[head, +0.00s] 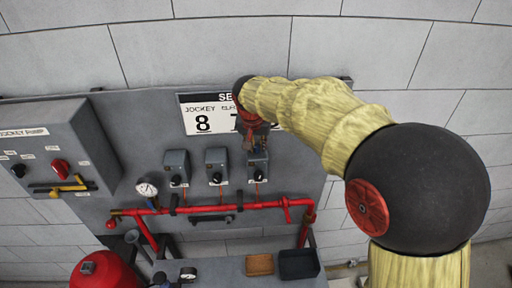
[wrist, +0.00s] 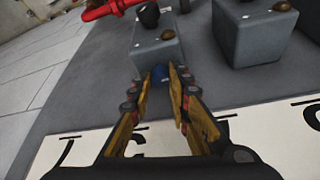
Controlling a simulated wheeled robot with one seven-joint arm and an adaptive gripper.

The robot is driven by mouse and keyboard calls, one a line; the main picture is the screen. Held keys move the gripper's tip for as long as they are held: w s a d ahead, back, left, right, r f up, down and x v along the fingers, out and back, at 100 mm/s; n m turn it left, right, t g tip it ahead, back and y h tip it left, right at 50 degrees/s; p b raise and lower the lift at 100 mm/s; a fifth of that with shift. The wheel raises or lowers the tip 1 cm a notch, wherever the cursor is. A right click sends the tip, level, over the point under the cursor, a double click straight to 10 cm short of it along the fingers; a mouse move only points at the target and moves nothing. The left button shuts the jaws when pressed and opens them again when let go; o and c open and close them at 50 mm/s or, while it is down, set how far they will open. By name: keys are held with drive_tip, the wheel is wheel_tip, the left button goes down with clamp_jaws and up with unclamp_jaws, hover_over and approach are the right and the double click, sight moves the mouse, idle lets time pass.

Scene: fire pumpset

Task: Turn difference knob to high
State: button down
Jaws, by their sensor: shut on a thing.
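My gripper (wrist: 160,78) reaches down to the rightmost of three grey switch boxes (wrist: 158,56) on the panel. The fingers hide most of this knob, and no high or low marking is legible. In the head view my gripper (head: 257,143) is just above the same box (head: 258,164), and the blue knob cannot be made out there. A black knob (wrist: 149,15) sits on the front of this box.
Two similar grey boxes (head: 216,166) (head: 176,167) stand to the left in the head view. Red pipes (head: 225,207) and a pressure gauge (head: 146,189) lie below. A jockey pump cabinet (head: 50,150) is at the left.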

drive_tip(key=shift+a, duration=0.1)
drive_tip(key=c, duration=2.1)
unclamp_jaws()
drive_tip(key=shift+s, duration=0.1)
drive_tip(key=shift+o, duration=1.3)
drive_tip(key=shift+a, duration=0.1)
drive_tip(key=shift+o, duration=0.9)
drive_tip(key=v, duration=1.2)
